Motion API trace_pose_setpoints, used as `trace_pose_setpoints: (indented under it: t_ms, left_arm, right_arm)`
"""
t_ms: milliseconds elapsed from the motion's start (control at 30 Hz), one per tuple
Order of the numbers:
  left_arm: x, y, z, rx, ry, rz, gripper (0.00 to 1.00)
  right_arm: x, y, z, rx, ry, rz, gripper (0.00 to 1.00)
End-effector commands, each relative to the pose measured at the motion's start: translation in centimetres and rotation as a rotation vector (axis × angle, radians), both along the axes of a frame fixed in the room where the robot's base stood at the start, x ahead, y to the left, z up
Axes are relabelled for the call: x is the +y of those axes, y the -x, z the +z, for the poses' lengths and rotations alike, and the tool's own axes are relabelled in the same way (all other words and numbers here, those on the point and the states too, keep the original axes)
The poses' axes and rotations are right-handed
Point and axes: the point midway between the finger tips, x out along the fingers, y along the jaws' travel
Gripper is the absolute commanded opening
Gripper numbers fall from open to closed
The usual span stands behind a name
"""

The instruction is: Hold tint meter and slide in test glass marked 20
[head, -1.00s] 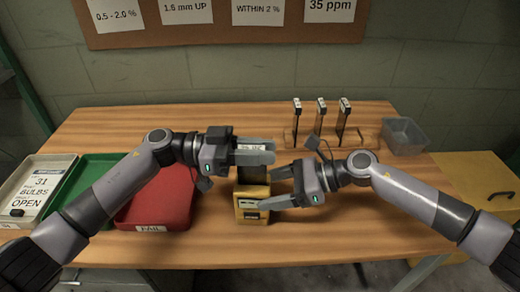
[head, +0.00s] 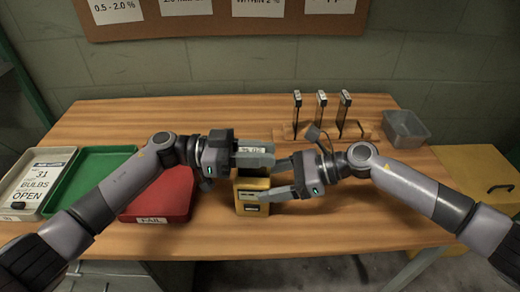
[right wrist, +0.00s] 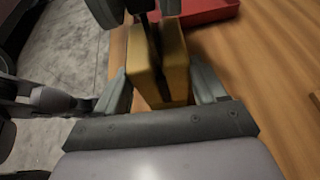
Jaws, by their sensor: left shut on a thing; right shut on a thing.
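The yellow tint meter (head: 251,194) stands upright on the table in the middle. My right gripper (head: 272,180) reaches it from the right. In the right wrist view its fingers (right wrist: 167,92) are on both sides of the meter (right wrist: 143,75), shut on it. My left gripper (head: 262,154) is just above the meter, shut on a test glass whose white-labelled top (head: 250,149) shows between the fingers. The label is too small to read. A dark strip runs down the meter's middle in the right wrist view; I cannot tell whether it is slot or glass.
Three more glasses stand in a wooden rack (head: 364,130) at the back right, beside a grey bin (head: 405,128). A red tray (head: 165,193), a green tray (head: 92,180) and a white tray with a bulbs card (head: 37,183) lie left. The front right table is clear.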

Motion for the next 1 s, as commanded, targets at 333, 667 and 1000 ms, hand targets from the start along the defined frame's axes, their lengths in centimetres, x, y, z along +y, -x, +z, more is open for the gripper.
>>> trace_pose_setpoints:
  t_ms: [333, 667, 1000]
  left_arm:
    - [0.0, 0.0, -0.4, 0.000, 0.001, 0.000, 0.00]
    - [0.0, 0.0, -0.8, 0.000, 0.000, -0.001, 0.00]
    - [0.0, 0.0, -1.2, -0.001, 0.000, 0.000, 0.00]
  right_arm:
    - [0.0, 0.0, 0.0, 0.000, 0.000, -0.001, 0.51]
    - [0.0, 0.0, 0.0, 0.000, 0.000, -0.001, 0.51]
    - [0.0, 0.0, 0.0, 0.000, 0.000, -0.001, 0.51]
